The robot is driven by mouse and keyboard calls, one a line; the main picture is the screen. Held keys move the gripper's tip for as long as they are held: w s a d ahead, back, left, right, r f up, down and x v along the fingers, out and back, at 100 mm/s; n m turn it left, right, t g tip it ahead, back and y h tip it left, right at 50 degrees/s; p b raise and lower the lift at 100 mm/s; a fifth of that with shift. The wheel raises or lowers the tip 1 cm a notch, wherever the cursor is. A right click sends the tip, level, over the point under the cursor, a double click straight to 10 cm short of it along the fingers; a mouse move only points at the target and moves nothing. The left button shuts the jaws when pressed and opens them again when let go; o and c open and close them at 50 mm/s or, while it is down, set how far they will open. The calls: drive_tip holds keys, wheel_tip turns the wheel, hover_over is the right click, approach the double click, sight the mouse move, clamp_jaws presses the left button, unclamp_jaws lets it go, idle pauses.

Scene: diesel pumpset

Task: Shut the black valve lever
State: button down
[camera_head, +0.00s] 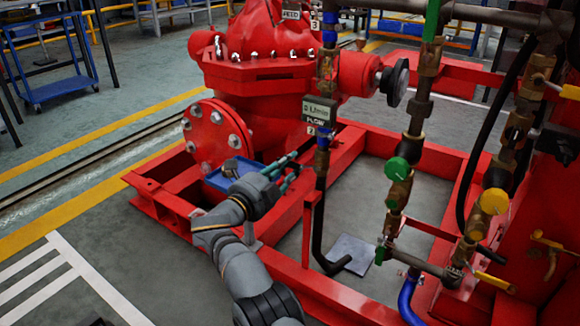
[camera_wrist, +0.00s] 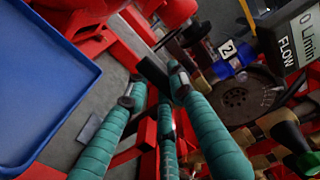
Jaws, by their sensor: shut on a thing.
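My gripper (camera_head: 288,168) reaches in from the lower left in the head view, beside the upright pipe below the flow meter. In the wrist view its teal fingers (camera_wrist: 158,94) draw together at their tips. They are shut on a short, dark bar, the black valve lever (camera_wrist: 153,73), which sticks out past the tips. The fingers hide its near end, and where it joins the pipe is not clear. In the head view I cannot make the lever out behind the fingers.
The flow meter (camera_head: 318,112) with its blue-banded pipe stands just right of my gripper. A blue tray (camera_head: 217,182) lies left of the fingers. The red pump flange (camera_head: 215,140) is behind. Brass valves with green (camera_head: 397,168) and yellow (camera_head: 493,201) parts stand to the right.

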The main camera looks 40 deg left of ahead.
drive_tip(key=c, duration=1.4)
unclamp_jaws()
drive_tip(key=shift+c, duration=0.2)
drive_tip(key=shift+s, duration=0.1)
drive_tip(key=s+d, duration=0.2)
drive_tip(key=s, duration=0.9)
drive_tip(key=shift+s+d, duration=0.15)
drive_tip(key=shift+s, duration=0.2)
